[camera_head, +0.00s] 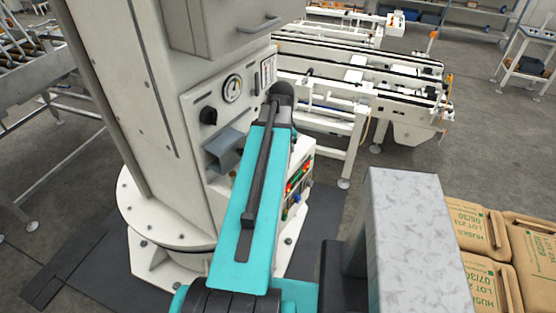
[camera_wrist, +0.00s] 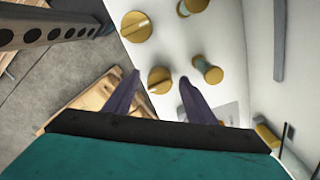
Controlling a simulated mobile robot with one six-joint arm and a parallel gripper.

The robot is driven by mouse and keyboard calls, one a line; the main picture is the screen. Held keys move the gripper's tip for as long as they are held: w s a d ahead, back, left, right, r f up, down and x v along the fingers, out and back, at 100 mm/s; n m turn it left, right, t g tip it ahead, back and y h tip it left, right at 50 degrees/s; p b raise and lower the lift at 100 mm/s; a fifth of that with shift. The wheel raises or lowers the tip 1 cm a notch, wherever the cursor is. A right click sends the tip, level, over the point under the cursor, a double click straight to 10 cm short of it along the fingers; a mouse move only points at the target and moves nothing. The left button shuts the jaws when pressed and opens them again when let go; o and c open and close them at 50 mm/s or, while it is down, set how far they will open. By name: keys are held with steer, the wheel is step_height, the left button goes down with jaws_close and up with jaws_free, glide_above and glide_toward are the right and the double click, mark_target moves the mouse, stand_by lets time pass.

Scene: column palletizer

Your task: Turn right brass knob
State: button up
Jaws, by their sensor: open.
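In the wrist view several brass knobs stand out from a white panel (camera_wrist: 240,60). One round slotted brass knob (camera_wrist: 160,80) lies between the fingertips of my gripper (camera_wrist: 160,77), which is open, with a finger on either side. Contact cannot be made out. Another slotted brass knob (camera_wrist: 136,27) is above and left of it. A brass post-like knob (camera_wrist: 208,70) is just right of the right fingertip, and another brass piece (camera_wrist: 190,6) is at the top edge. Which one is the right knob cannot be told for sure. My arm hides the gripper in the head view.
The white column (camera_head: 130,90) carries a gauge (camera_head: 232,88), a black knob (camera_head: 208,116), a protruding grey box (camera_head: 222,148) and coloured buttons (camera_head: 298,188) close to my arm. A conveyor (camera_head: 350,85) stands behind. Stacked sacks (camera_head: 490,285) are at the lower right.

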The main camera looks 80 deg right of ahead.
steer(key=shift+r, duration=0.1)
steer(key=shift+s+d+r+b, duration=0.1)
steer(key=shift+r+b, duration=0.45)
steer(key=shift+r, duration=1.1)
step_height(320, 180, up, 10)
steer(key=b, duration=0.2)
steer(key=shift+r+b, duration=0.15)
steer(key=shift+b, duration=0.2)
